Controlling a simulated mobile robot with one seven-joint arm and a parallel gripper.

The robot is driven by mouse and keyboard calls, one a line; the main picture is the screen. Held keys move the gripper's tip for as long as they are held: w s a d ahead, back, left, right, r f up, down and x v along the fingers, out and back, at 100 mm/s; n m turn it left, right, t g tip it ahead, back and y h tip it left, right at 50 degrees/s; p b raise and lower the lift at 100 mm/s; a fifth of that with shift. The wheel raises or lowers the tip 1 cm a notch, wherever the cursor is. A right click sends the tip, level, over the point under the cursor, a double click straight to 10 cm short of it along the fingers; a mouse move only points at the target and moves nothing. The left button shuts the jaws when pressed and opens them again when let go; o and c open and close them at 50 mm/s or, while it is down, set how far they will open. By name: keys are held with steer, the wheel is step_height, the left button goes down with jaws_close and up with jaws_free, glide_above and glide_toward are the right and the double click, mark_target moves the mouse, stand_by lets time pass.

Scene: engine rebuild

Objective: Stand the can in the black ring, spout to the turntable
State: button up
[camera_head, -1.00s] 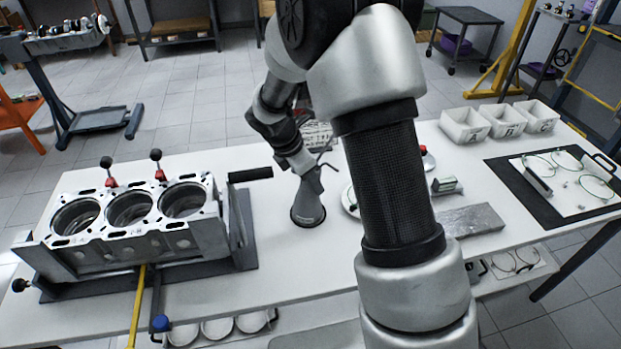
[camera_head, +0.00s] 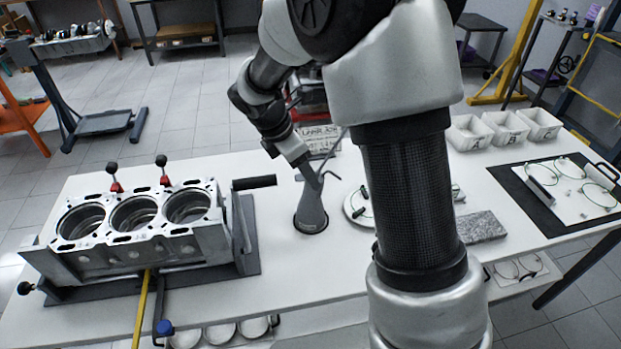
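The grey, cone-shaped can (camera_head: 311,208) stands about upright near the middle of the white bench. A dark rim, which looks like the black ring (camera_head: 310,230), shows around its foot; I cannot tell if the can is fully seated. A thin spout (camera_head: 341,142) seems to rise to the right from the can's top, on the turntable's side. The turntable (camera_head: 353,212), a pale disc just right of the can, is partly hidden by my arm. My gripper (camera_head: 311,182) is at the can's upper part, coming from above left. Its fingers are too small and overlapped to read.
An engine block (camera_head: 140,240) on a dark stand fills the bench's left, with a black handle (camera_head: 254,182) reaching toward the can. A grey slab (camera_head: 481,227), white bins (camera_head: 503,130) and a black mat (camera_head: 530,190) lie right. Bare bench lies in front of the can.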

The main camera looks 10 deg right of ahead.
steer(key=s+d+r+m+y, duration=0.1)
steer(key=s+d+r+m, duration=0.1)
steer(key=s+r+m, duration=0.95)
steer(key=s+r+m+t+y, duration=0.1)
steer(key=s+r+m, duration=0.2)
steer(key=s+m, duration=0.2)
steer(key=s+r+m+t+y, duration=0.2)
steer(key=s+m, duration=0.3)
steer(key=s, duration=0.3)
steer(key=shift+d+r+t, duration=0.3)
steer(key=shift+d+r, duration=0.1)
steer(key=shift+r, duration=0.1)
steer(key=shift+s, duration=0.15)
